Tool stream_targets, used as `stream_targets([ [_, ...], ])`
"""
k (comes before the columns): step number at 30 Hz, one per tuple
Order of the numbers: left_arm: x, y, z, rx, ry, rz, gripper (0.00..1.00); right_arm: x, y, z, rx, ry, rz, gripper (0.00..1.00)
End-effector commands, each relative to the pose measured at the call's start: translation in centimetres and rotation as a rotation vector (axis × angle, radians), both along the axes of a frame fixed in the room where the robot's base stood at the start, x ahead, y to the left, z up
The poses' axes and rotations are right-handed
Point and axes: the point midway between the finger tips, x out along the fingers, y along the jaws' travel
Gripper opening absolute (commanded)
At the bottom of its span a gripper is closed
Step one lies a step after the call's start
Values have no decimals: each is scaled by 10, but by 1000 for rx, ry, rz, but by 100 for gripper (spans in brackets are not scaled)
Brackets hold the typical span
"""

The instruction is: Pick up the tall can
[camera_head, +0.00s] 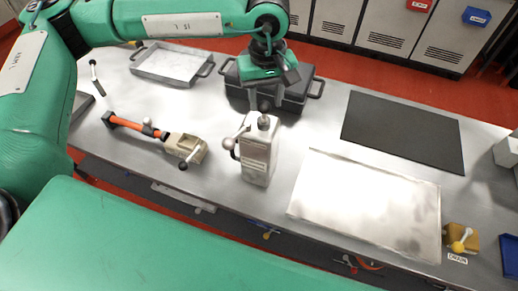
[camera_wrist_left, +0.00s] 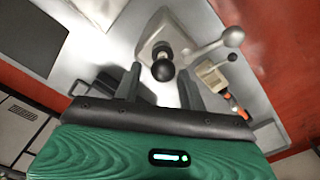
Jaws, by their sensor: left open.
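The tall can (camera_head: 256,160) is a pale beige upright canister with a dark round knob on top and a side lever ending in a ball. It stands near the middle of the table. In the left wrist view the can (camera_wrist_left: 178,32) is seen from above, its knob (camera_wrist_left: 163,70) between the fingertip lines. My left gripper (camera_head: 264,98) is above and just behind the can's top, pointing down. In the left wrist view its fingers (camera_wrist_left: 160,88) are apart, with nothing clearly held. My right gripper is not in view.
A dark case (camera_head: 292,101) with handles stands behind the can. An orange-and-beige tool (camera_head: 150,131) lies to the left, and a metal tray (camera_head: 176,68) behind it. A metal plate (camera_head: 370,205) and black mat (camera_head: 403,130) lie to the right. A yellow-knobbed block (camera_head: 460,238) sits far right.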

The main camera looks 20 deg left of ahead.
Motion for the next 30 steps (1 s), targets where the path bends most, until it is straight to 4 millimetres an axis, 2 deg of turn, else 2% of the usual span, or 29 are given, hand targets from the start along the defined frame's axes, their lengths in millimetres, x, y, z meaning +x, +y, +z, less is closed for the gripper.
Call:
stream_targets([
  [1, -1, 1, -2, 1, 2, 0, 41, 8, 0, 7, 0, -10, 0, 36],
  [5, -3, 2, -17, 2, 4, 0, 41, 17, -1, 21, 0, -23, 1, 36],
  [12, -2, 3, -46, 0, 1, 1, 41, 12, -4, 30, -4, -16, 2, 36],
  [19, -2, 3, -49, 1, 1, 0, 41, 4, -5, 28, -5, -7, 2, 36],
  [20, -2, 3, -49, 1, 1, 0, 39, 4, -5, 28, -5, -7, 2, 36],
  [26, -2, 3, -49, 1, 1, 0, 0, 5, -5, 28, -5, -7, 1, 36],
  [30, -2, 3, -49, 1, 1, 0, 0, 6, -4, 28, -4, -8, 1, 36],
])
